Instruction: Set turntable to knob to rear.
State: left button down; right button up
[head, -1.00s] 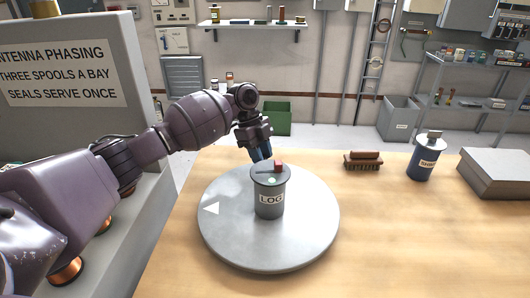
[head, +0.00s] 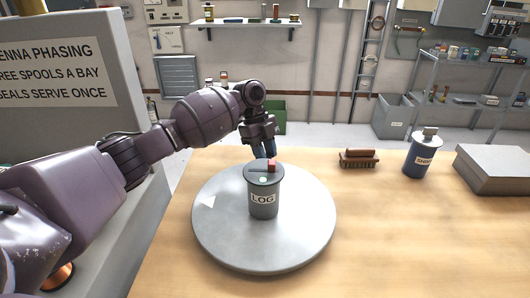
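The turntable (head: 222,243) is a round grey disc on the wooden table, with a white triangle mark on its left part. A grey canister labelled LOG (head: 263,209) stands upright near its middle. A small red block, seemingly the knob (head: 271,167), sits at the rear right of the canister's lid, and a pale green spot is on the lid's front. My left gripper (head: 264,151) points down just behind the lid, close to the red block. I cannot tell whether it touches anything or how far its fingers are apart. My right gripper is not in view.
A grey cabinet with a sign (head: 60,75) is at the left. The table (head: 400,235) is clear right of the turntable.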

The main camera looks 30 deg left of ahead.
pick_arm(q)
jog(key=c, duration=0.9)
grip_release()
jog(key=shift+o, duration=0.2)
jog(key=shift+r, duration=0.1)
jog(key=p+v, duration=0.1)
jog(key=v, duration=0.9)
jog(key=shift+a+r, duration=0.15)
jog(key=shift+r, duration=0.1)
jog(key=shift+w, duration=0.1)
